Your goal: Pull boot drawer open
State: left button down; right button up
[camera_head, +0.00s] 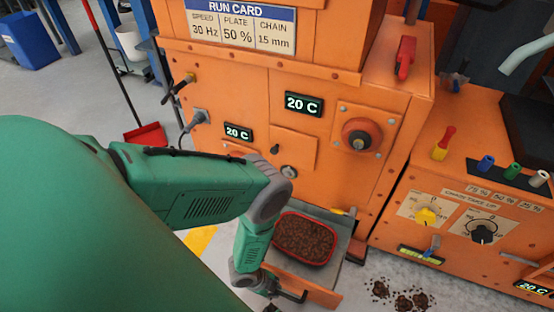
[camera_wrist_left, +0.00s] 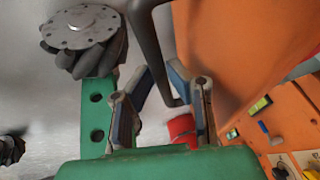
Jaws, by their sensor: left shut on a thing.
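The boot drawer (camera_head: 325,296) sticks out at the foot of the orange machine, open. A red-rimmed tray (camera_head: 305,240) full of brown granules sits in it. The drawer's dark bar handle (camera_head: 295,297) is on its front; it also shows in the left wrist view (camera_wrist_left: 150,45), passing between the fingers. My left gripper (camera_head: 272,291) is low at the drawer front, shut on the handle; its fingers show in the left wrist view (camera_wrist_left: 163,85). My arm hides part of the drawer's left side. My right gripper is not in view.
The orange machine body (camera_head: 230,90) rises behind the drawer. A lower orange control unit (camera_head: 385,225) with knobs stands at the right. Brown granules (camera_head: 404,301) lie spilled on the floor beside the drawer. A red dustpan (camera_head: 146,136) and blue bin (camera_head: 28,40) stand farther left.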

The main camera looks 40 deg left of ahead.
pick_arm(q)
jog(key=shift+s+a+f, duration=0.15)
jog(key=shift+s+a, duration=0.05)
jog(key=shift+a, duration=0.2)
jog(key=shift+d, duration=0.15)
jog(key=c, duration=1.6)
grip_release()
jog(key=shift+d, duration=0.15)
jog(key=shift+o, duration=0.2)
jog(key=shift+d, duration=0.1)
jog(key=shift+w, duration=0.1)
jog(key=shift+a+r, duration=0.25)
jog(key=shift+r, duration=0.05)
jog(key=v, duration=1.1)
jog(key=shift+r, duration=0.2)
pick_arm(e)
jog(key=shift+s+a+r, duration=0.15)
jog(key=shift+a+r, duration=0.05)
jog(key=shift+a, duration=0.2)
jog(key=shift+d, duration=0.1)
